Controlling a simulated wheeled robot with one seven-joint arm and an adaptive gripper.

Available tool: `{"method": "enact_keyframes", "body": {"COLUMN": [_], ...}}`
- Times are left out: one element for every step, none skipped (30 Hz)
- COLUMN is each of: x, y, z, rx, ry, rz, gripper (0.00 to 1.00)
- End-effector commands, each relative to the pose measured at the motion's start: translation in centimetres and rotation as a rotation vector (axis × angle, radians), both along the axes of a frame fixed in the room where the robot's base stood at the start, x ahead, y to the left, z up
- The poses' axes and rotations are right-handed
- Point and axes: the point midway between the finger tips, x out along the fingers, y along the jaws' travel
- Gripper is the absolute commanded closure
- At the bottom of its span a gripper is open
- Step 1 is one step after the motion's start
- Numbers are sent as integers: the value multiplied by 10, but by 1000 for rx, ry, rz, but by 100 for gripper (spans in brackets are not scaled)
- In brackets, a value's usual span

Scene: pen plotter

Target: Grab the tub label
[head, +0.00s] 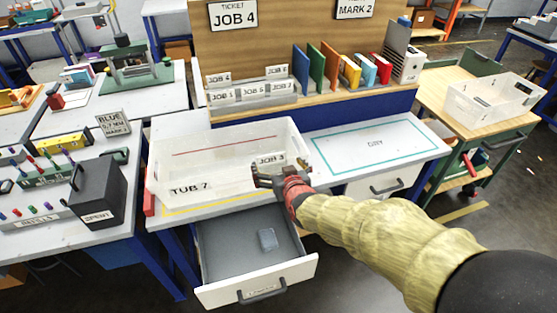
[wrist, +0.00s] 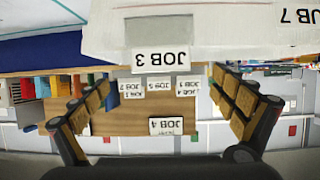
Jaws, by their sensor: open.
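The tub label, a white card reading JOB 3 (head: 270,160), is at the right front part of the clear tub (head: 225,150) marked TUB 7. My gripper (head: 262,176) is at the tub's right front side, just below the card in the head view. In the wrist view, which is upside down, the card (wrist: 166,60) sits between and beyond the two spread fingers (wrist: 158,76). The fingers are open and hold nothing. I cannot tell how far the card is from the fingertips.
An open drawer (head: 222,250) with a small grey-blue item juts out below the tub. A rack of JOB cards (head: 250,94) stands behind, under a board with a JOB 4 ticket (head: 233,14). The outlined DRY area (head: 375,143) right of the tub is clear.

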Motion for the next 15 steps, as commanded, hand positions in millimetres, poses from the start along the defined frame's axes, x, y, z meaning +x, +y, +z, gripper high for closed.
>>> {"method": "enact_keyframes", "body": {"x": [3, 5, 8, 11, 14, 18, 20, 22, 26, 28, 30, 34, 38, 42, 47], "y": [0, 1, 1, 2, 3, 4, 4, 5, 6, 6, 7, 8, 9, 11, 12], "z": [1, 1, 0, -2, -3, -5, -7, -8, -9, -11, -13, -15, -18, -21, -24], "rx": [0, 0, 0, -1, -1, -2, -2, -2, -2, -1, -1, -1, -1, -1, -1], "ry": [-10, -14, -17, -16, -16, -15, -14, -14, -15, -14, -14, -14, -14, -14, -14], "rz": [0, -1, 0, 0, 0, 0, 0, 0, 0, 0, 0, 0, 0, 0, 0], "gripper": [3, 3, 3, 3, 3, 3, 3, 3, 3, 3, 3, 3, 3, 3, 3]}}
